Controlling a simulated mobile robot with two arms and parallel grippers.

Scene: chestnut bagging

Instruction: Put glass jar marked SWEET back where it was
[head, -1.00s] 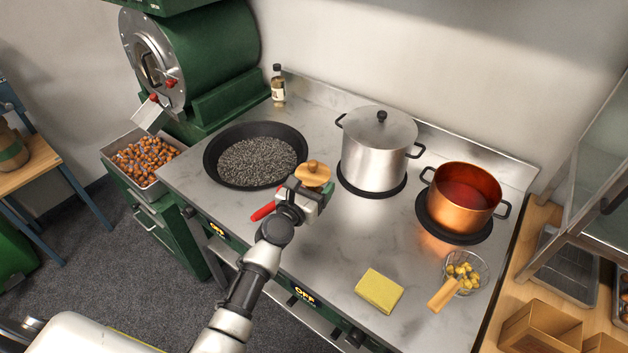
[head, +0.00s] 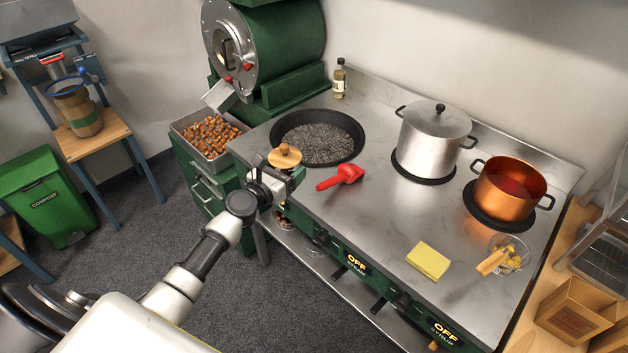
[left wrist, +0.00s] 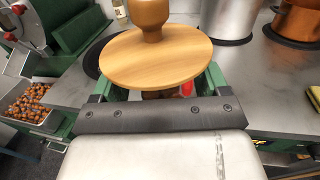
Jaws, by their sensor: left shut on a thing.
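My left gripper (head: 285,180) is shut on a jar with a round wooden lid (head: 285,156) and a knob on top. The lid also fills the upper middle of the left wrist view (left wrist: 155,58). The jar is held upright, at the front left corner of the stove top in the head view. Most of its body is hidden by the gripper and the lid, and I cannot read any marking on it. My right gripper is not in view.
The stove top (head: 385,220) bears a black pan (head: 361,150), a red scoop-like tool (head: 340,178), a steel pot (head: 432,140), a copper pot (head: 508,190) and a yellow sponge (head: 428,260). A chestnut tray (head: 228,158) stands at left. Dark floor lies in front.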

